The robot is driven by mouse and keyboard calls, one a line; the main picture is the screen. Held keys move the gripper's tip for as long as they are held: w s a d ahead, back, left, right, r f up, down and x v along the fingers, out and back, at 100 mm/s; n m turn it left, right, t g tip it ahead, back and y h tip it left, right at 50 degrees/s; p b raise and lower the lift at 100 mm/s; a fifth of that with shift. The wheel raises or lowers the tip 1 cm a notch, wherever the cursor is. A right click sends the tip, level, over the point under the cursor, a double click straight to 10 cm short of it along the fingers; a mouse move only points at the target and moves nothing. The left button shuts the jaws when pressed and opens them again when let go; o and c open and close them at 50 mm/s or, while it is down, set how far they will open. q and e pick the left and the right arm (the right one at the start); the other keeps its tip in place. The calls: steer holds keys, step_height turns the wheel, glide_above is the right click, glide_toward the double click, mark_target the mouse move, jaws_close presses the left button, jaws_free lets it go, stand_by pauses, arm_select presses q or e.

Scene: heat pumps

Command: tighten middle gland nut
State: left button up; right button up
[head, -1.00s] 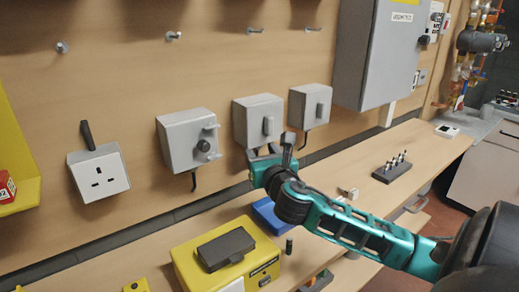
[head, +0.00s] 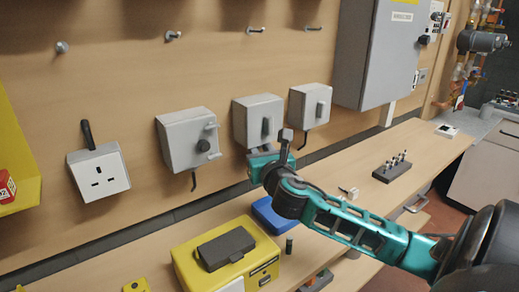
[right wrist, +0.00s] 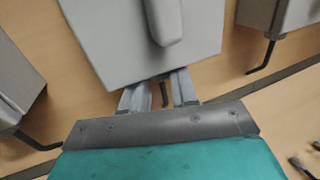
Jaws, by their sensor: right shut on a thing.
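Three grey switch boxes hang on the wooden wall panel. The middle box (head: 258,120) has a raised grey handle on its front, and it also fills the top of the right wrist view (right wrist: 140,35). My right gripper (head: 258,158) is right below the middle box. In the right wrist view its two grey fingers (right wrist: 158,95) reach up under the box's lower edge, with a short dark cable (right wrist: 164,95) showing between them. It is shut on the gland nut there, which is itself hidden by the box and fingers. My left gripper is not in view.
The left box (head: 188,140) and the right box (head: 310,106) stand close on either side, each with a black cable bent out below. A yellow case (head: 225,258), a blue object (head: 272,214) and a dark block with pegs (head: 392,170) sit on the bench beneath.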

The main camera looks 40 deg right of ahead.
steer(key=shift+n+y, duration=0.3)
jaws_close()
steer(key=shift+d+n+t+y+p, duration=0.15)
steer(key=shift+n+t+y+p, duration=0.3)
steer(key=shift+y, duration=0.25)
steer(key=shift+d+n+y, duration=0.1)
steer(key=shift+n+y, duration=0.55)
steer(key=shift+y, duration=0.45)
steer(key=n+y, duration=0.1)
steer(key=y, duration=0.1)
steer(key=n+y+b, duration=0.1)
steer(key=n+y, duration=0.1)
steer(key=shift+d+t+y, duration=0.2)
steer(key=shift+t+y, duration=0.1)
steer(key=shift+t, duration=0.05)
steer(key=shift+y+b, duration=0.3)
steer(key=o, duration=1)
jaws_free()
steer(key=shift+c, duration=0.2)
